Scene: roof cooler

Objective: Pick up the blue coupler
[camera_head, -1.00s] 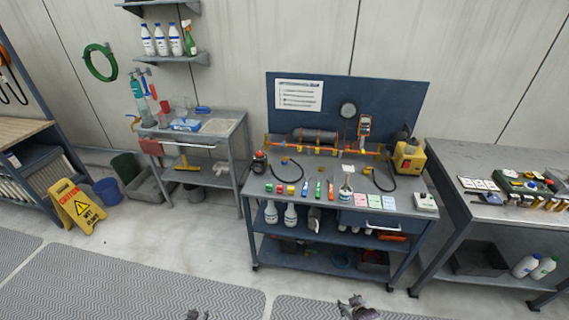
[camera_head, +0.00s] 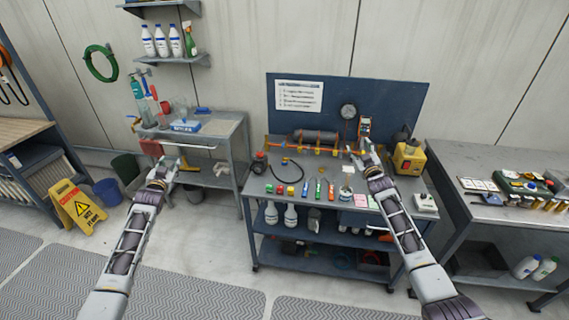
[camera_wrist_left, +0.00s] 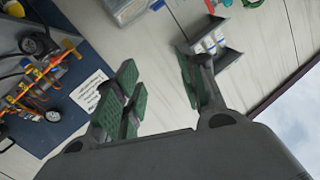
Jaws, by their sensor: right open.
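A row of small coloured pieces lies on the front of the middle workbench (camera_head: 262,208). A slim bluish piece (camera_head: 305,188) is among them, but it is too small to tell whether it is the blue coupler. My right gripper (camera_head: 362,152) is open over the back right of the bench, near the orange pipe assembly. My left gripper (camera_head: 162,172) is in front of the sink table at the left, away from the bench. In the left wrist view its fingers (camera_wrist_left: 160,88) are apart with nothing between them.
A yellow machine (camera_head: 409,158) stands at the bench's right back. A dark cylinder (camera_head: 314,137) sits on the orange pipework under the blue back panel (camera_head: 390,100). A yellow wet-floor sign (camera_head: 77,205) stands at the left. Another bench (camera_head: 480,215) stands at the right.

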